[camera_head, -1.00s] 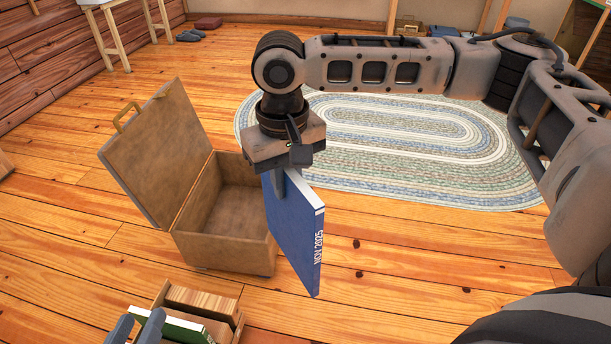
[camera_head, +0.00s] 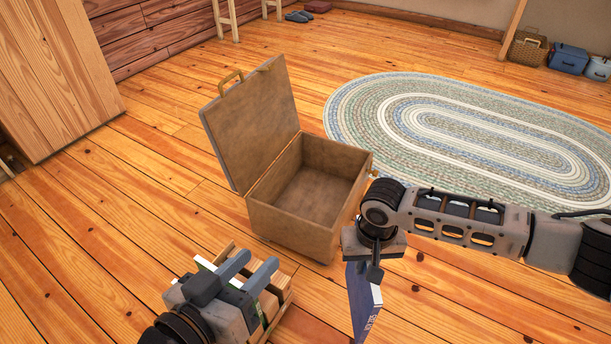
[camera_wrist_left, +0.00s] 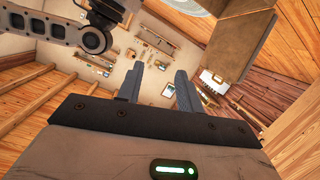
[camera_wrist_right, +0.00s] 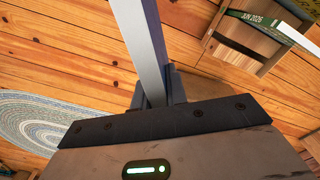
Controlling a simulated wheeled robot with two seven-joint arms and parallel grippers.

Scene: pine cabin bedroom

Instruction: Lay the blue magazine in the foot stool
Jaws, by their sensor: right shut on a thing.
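The foot stool (camera_head: 258,211) is a brown box on the floor, mid-picture in the head view. Its lid (camera_head: 250,120) stands open on the left and its inside looks empty. My right gripper (camera_head: 370,268) is shut on the blue magazine (camera_head: 362,305), which hangs upright to the right of and in front of the stool, outside it. In the right wrist view the magazine's pale edge (camera_wrist_right: 141,35) stands between the fingers (camera_wrist_right: 157,95). My left gripper (camera_head: 248,272) is open and empty over the crate; its spread fingers (camera_wrist_left: 157,82) also show in the left wrist view.
A small wooden crate (camera_head: 287,285) with other magazines stands in front of the stool, partly hidden by my left gripper. A green-edged JUN 2026 magazine (camera_wrist_right: 265,25) shows there in the right wrist view. A braided rug (camera_head: 375,125) lies behind right. Floor left is clear.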

